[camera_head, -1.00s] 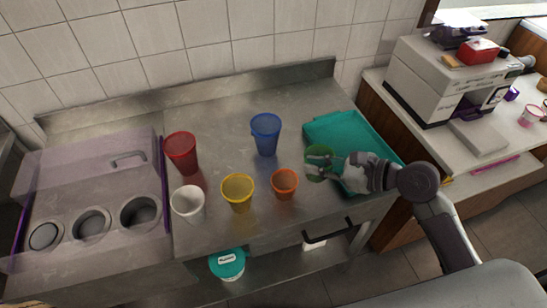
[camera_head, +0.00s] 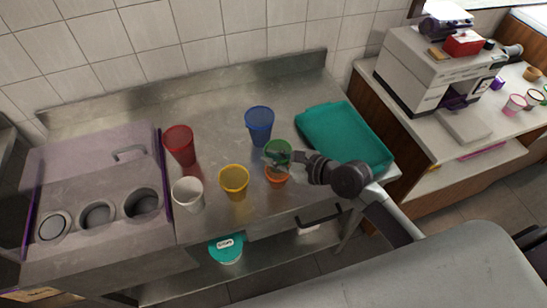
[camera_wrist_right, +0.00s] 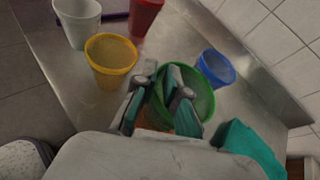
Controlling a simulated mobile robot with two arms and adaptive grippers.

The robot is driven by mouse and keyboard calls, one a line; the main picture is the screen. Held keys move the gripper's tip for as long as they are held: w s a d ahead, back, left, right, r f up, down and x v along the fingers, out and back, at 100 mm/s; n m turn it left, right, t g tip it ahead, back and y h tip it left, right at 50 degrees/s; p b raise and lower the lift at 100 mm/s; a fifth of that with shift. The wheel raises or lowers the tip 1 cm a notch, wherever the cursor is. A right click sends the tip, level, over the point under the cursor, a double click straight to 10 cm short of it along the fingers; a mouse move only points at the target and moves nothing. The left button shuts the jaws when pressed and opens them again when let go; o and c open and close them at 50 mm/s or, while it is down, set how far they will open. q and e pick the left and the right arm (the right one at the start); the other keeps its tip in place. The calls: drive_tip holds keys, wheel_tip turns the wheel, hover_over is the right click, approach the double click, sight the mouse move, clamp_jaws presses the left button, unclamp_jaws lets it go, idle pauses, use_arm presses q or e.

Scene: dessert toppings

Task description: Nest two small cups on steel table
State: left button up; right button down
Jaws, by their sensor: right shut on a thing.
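My right gripper (camera_head: 290,159) is shut on the green cup (camera_head: 278,147) by its wall. In the head view the green cup appears just above and behind the small orange cup (camera_head: 277,180), overlapping its top. I cannot tell whether its base is inside the orange cup. In the right wrist view the green cup (camera_wrist_right: 203,92) is at the fingers, and a bit of orange shows beneath the gripper (camera_wrist_right: 160,88). The orange cup stands on the steel table (camera_head: 205,108). My left gripper is not in view.
A yellow cup (camera_head: 234,182), white cup (camera_head: 188,196), red cup (camera_head: 180,147) and blue cup (camera_head: 259,126) stand close by. A teal tray (camera_head: 345,128) lies at the right. The table's back is clear. A lidded teal tub (camera_head: 226,250) sits on the lower shelf.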

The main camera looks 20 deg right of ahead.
sight(274, 170)
drive_tip(key=shift+f+b, duration=0.65)
drive_tip(key=shift+f, duration=0.1)
drive_tip(key=shift+f+b, duration=0.5)
drive_tip(key=shift+b, duration=0.15)
drive_tip(key=shift+f, duration=0.5)
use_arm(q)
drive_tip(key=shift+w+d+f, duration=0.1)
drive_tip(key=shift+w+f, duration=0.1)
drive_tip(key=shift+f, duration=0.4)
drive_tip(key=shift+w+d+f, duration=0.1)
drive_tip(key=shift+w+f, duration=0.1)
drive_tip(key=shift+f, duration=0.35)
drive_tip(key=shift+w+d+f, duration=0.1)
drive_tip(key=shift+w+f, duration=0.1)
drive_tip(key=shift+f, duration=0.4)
use_arm(e)
drive_tip(key=shift+f, duration=0.85)
drive_tip(key=c, duration=1.2)
unclamp_jaws()
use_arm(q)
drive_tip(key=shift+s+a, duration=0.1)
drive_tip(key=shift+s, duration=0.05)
use_arm(e)
drive_tip(key=shift+o, duration=0.2)
